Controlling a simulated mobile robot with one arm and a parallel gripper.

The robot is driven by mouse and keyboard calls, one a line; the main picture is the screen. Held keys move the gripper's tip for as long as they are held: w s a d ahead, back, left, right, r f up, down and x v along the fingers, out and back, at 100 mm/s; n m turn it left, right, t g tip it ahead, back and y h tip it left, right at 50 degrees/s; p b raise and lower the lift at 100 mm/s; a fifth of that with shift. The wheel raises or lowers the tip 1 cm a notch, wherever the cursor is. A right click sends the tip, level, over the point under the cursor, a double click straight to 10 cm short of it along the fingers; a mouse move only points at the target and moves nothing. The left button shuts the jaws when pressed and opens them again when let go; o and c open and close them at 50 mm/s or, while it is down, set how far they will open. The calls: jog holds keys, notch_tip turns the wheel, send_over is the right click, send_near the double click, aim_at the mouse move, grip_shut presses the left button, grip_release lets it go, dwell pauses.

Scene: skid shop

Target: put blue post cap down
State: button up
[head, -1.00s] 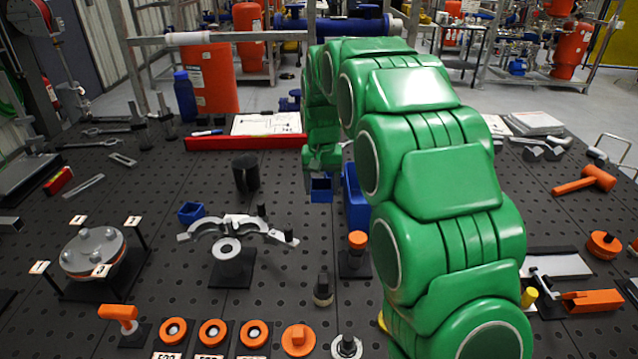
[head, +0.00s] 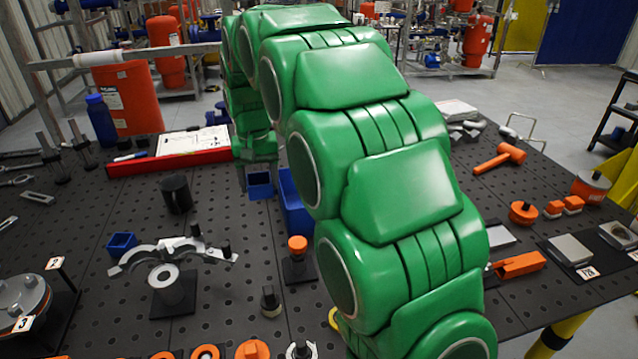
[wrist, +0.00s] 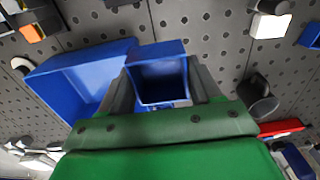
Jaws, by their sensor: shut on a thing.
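The blue post cap (head: 260,184) is a small square hollow box. My gripper (head: 257,168) is shut on it, above the far part of the dark perforated table. In the wrist view the cap (wrist: 160,80) sits between my two grey fingers, with its open side facing the camera. It is beside a larger blue bin, and I cannot tell whether they touch. A similar small blue box (head: 122,245) stands on the table to the left.
The larger blue bin (head: 296,212) is just right of the cap, partly behind my arm. A black cup (head: 176,194) and a red tray (head: 170,160) are to the left. An orange-topped post (head: 298,258) stands nearer. Bare table (head: 225,222) lies between cup and bin.

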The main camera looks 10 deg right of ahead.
jog(key=w+d, duration=0.6)
jog(key=d, duration=0.3)
jog(key=w+d, duration=0.5)
jog(key=d, duration=0.5)
jog(key=shift+w+a+f, duration=0.1)
jog(key=shift+a+f, duration=0.05)
jog(key=shift+f, duration=8.7)
jog(key=shift+f, duration=0.2)
jog(key=o, duration=1)
jog(key=shift+o, duration=0.2)
jog(key=shift+r, duration=0.1)
